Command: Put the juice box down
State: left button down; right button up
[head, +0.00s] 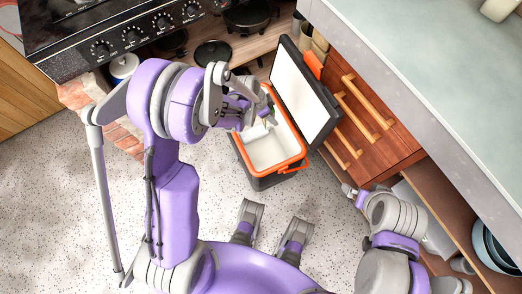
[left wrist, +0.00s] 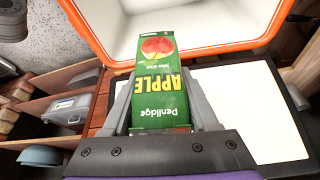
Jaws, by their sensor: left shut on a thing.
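A green juice box (left wrist: 158,92) with an apple picture and "APPLE" lettering sits between the fingers of my left gripper (left wrist: 160,76) in the left wrist view. In the head view my left gripper (head: 262,112) is over the open cooler box, and its wrist hides most of the juice box. The cooler (head: 277,173) is dark grey with an orange rim, which also shows in the left wrist view (left wrist: 92,40). Its inside is white and looks empty where visible. My right gripper (head: 349,191) is low by the drawers; its fingers are too small to read.
The cooler's lid (head: 307,90) stands open on its right side, beside wooden drawers (head: 365,125). A grey counter (head: 420,75) runs along the right. A stove (head: 110,30) is at upper left. Speckled floor (head: 60,190) is clear at left.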

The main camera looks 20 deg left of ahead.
pick_arm(q)
jog(key=s+d+f+m+g+b, duration=0.1)
jog(key=f+m+b, duration=0.3)
jog(key=f, duration=0.7)
jog(key=s+d+f+m+g+b, duration=0.1)
jog(key=f+m+b, duration=0.4)
jog(key=f, duration=0.7)
jog(key=s+d+f+m+g+b, duration=0.1)
jog(key=d+f+m+g+b, duration=0.2)
jog(key=f+m, duration=0.4)
jog(key=shift+s+d+f+m+g+b, duration=0.15)
jog(key=shift+f+g+b, duration=0.1)
jog(key=shift+f, duration=0.5)
jog(key=shift+s+d+f+m+g+b, duration=0.15)
jog(key=shift+f+b, duration=0.15)
jog(key=shift+f, duration=0.45)
jog(key=shift+f+m+g+b, duration=0.1)
jog(key=shift+f+g+b, duration=0.15)
jog(key=shift+f, duration=0.5)
pick_arm(e)
notch_tip(320, 180, down, 16)
jog(key=w, duration=0.1)
jog(key=shift+w, duration=0.25)
pick_arm(q)
jog(key=shift+c, duration=0.8)
grip_release()
jog(key=shift+f, duration=0.1)
